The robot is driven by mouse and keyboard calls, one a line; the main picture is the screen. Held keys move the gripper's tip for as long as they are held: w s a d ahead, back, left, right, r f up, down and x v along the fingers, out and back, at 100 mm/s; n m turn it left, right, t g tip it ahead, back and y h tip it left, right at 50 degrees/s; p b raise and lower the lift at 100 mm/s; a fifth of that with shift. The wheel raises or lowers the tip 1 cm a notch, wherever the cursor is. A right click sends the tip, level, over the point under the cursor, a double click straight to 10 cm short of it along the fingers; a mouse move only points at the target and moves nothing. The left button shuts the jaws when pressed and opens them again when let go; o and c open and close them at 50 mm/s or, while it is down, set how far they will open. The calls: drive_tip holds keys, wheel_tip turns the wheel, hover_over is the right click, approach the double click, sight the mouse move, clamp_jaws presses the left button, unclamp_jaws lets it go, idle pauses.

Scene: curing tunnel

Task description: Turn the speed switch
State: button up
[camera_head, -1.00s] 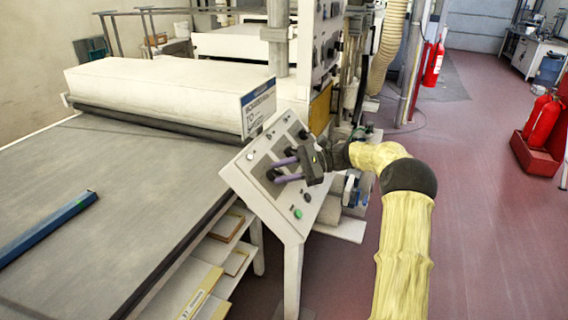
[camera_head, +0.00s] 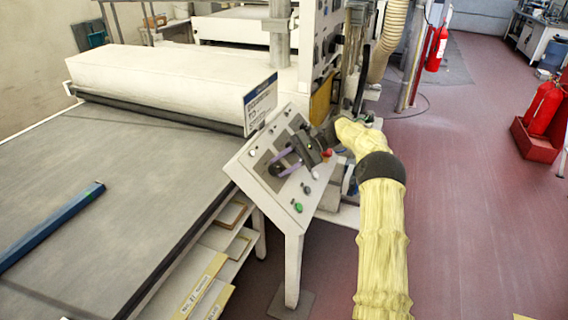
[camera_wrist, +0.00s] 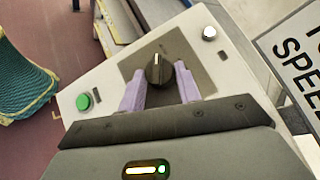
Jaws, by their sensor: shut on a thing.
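The speed switch is a black rotary knob (camera_wrist: 159,70) on a dark grey plate, seen in the wrist view. It has a pale pointer line. My gripper (camera_wrist: 157,76) has its two purple fingers on either side of the knob and is shut on it. In the head view, my gripper (camera_head: 274,165) reaches from the right to the sloped white control panel (camera_head: 248,178). There the fingers hide most of the knob.
A green button (camera_wrist: 84,102) and a pale button (camera_wrist: 209,33) flank the knob. A sign (camera_head: 260,104) stands behind the panel. The conveyor table (camera_head: 110,170) lies to the left, with a blue bar (camera_head: 50,227) on it. Open red floor lies to the right.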

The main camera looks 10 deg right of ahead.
drive_tip(key=shift+s+f, duration=0.1)
drive_tip(key=shift+f, duration=0.05)
drive_tip(key=o, duration=1)
drive_tip(key=shift+c, duration=0.2)
drive_tip(key=shift+d, duration=0.15)
drive_tip(key=shift+v, duration=2.35)
drive_tip(key=p+v, duration=0.2)
drive_tip(key=p, duration=0.6)
drive_tip(key=shift+d+r, duration=0.2)
